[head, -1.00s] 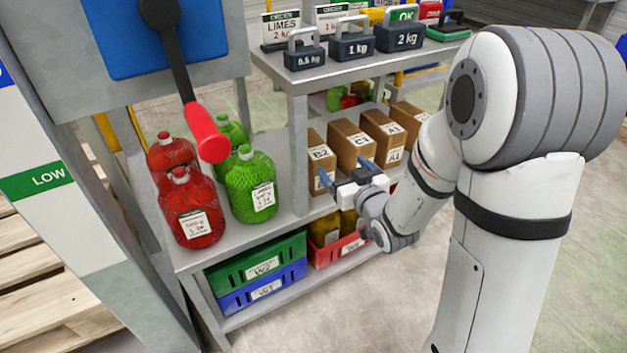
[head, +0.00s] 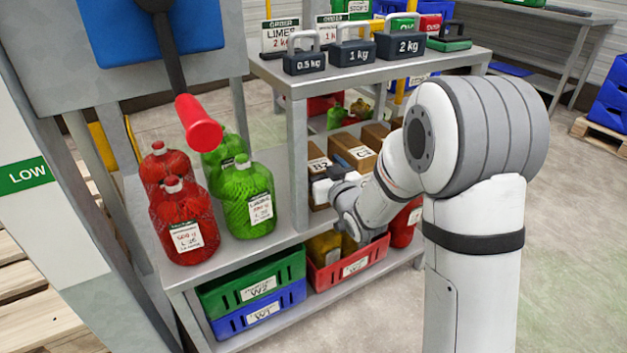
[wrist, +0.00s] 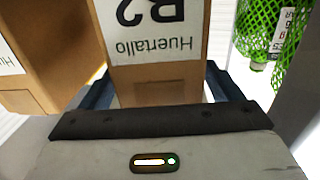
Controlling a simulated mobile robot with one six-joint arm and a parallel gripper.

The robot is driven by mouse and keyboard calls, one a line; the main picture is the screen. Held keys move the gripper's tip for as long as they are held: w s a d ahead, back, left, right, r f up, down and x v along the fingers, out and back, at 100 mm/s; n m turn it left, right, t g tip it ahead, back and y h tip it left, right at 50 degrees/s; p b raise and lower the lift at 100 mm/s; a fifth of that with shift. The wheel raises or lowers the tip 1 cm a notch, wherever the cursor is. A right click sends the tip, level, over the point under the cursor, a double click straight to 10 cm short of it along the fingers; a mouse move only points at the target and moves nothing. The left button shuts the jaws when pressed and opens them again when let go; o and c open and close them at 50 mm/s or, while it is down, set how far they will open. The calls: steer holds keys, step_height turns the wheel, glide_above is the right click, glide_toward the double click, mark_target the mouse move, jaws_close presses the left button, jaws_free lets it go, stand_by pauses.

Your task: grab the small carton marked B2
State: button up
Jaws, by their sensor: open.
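The small brown carton marked B2 (head: 318,166) stands upright on the middle shelf, at the left end of a row of cartons. In the wrist view the B2 carton (wrist: 157,45) appears upside down, with its white label facing me. My gripper (wrist: 158,88) is open, with one blue finger on each side of the carton's near part. I cannot tell whether the fingers touch it. In the head view my gripper (head: 322,188) is in front of the carton and hides its lower part.
A neighbouring carton (wrist: 52,45) stands close beside it, near one finger; the head view shows the C1 carton (head: 353,150) there. A shelf post (head: 298,165) and green netted bottles (head: 247,200) are on the other side. The weights' shelf (head: 370,72) is above.

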steer(key=shift+x, duration=1.05)
jaws_close()
